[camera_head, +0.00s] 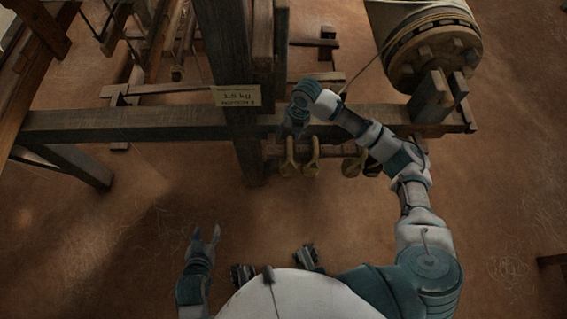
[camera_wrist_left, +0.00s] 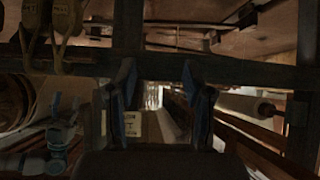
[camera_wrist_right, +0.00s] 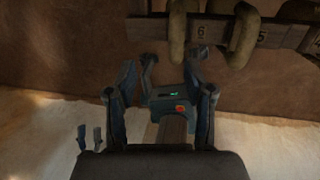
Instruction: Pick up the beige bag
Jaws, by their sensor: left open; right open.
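Several tan or beige hanging bag-like shapes (camera_head: 300,166) hang in a row below the loom's front beam in the head view. Beige straps or loops (camera_wrist_right: 243,35) hang at a numbered rail at the top of the right wrist view. A beige bag-like shape with straps (camera_wrist_left: 66,14) shows at the upper left of the left wrist view. Which one is the task's bag I cannot tell. My right gripper (camera_head: 297,115) is open at the beam, just above the hanging shapes. My left gripper (camera_head: 207,235) is open and empty, low and left of them.
The wooden front beam (camera_head: 120,123) crosses the view, with an upright post (camera_head: 246,150) left of the hanging shapes. A paper sign (camera_head: 236,97) is on the post. A cloth roller (camera_head: 435,50) stands at the upper right. The brown floor (camera_head: 130,230) is clear at the lower left.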

